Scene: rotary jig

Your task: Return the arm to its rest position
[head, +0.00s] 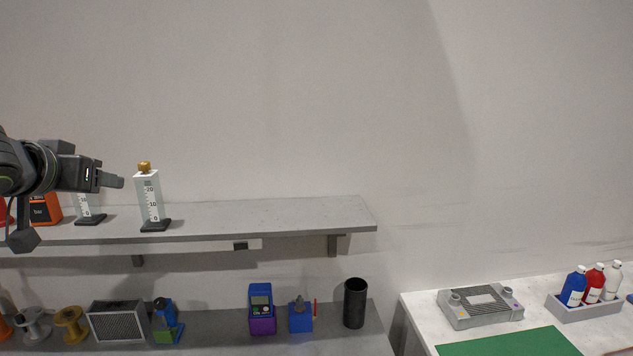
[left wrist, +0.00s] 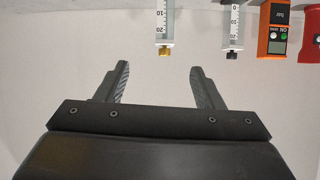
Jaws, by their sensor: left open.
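My left gripper (head: 116,181) comes in from the left in the head view, at the height of the upper part of the gauge with the brass knob (head: 148,194). In the left wrist view its two fingers (left wrist: 160,88) are spread apart with nothing between them. That gauge stands upright on the wall shelf (head: 290,214), and its brass knob also shows in the left wrist view (left wrist: 164,51) beyond the fingertips. The gripper looks apart from it. My right gripper is not in view.
A second gauge (head: 88,206) and an orange meter (head: 45,210) stand on the shelf near my arm. Below are spools (head: 70,323), a grey filter box (head: 118,322) and a black cylinder (head: 355,303). A table with a green mat (head: 515,343) is at right. The shelf's right half is clear.

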